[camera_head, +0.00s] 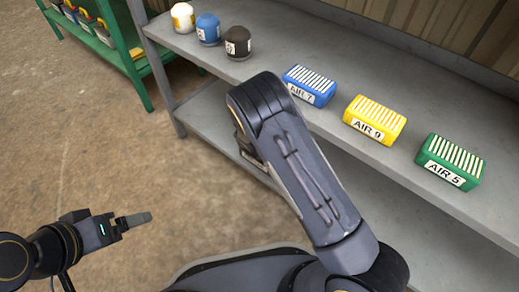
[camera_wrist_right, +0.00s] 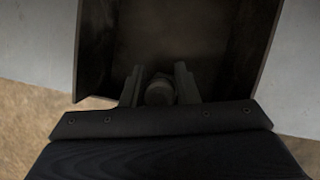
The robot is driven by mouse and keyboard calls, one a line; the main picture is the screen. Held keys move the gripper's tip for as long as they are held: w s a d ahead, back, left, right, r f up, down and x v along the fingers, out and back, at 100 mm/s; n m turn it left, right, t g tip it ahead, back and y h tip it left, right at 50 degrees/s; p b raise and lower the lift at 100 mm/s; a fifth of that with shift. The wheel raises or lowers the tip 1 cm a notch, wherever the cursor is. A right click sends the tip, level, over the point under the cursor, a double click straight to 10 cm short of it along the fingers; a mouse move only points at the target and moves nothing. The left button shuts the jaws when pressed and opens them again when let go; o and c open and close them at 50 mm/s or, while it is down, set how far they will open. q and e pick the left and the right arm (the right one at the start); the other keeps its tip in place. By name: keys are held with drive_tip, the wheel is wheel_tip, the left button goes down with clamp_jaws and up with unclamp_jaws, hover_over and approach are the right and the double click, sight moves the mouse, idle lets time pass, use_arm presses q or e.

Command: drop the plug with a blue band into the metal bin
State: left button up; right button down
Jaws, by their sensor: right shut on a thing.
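In the right wrist view my right gripper (camera_wrist_right: 159,88) is shut on a small, dark, rounded thing (camera_wrist_right: 159,93), likely the plug. No blue band can be made out in the shade. A dark, open container, likely the metal bin (camera_wrist_right: 92,50), spreads beyond the fingertips with a wall on each side. The held thing shows against its interior; how deep it is cannot be told.
A grey metal shelf unit (camera_head: 190,48) holds white, blue and black domed canisters (camera_head: 208,29) and blue, yellow and green AIR boxes (camera_head: 374,119). A lower shelf (camera_head: 212,112) runs beneath. A green rack (camera_head: 118,53) with several bins stands at upper left. Floor at left is clear.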

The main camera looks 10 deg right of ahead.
drive_tip(key=c, duration=1.1)
unclamp_jaws()
drive_tip(key=shift+r, duration=0.35)
drive_tip(key=p+v, duration=0.5)
drive_tip(key=v, duration=0.7)
drive_tip(key=shift+r, duration=0.2)
drive_tip(key=shift+s, duration=0.1)
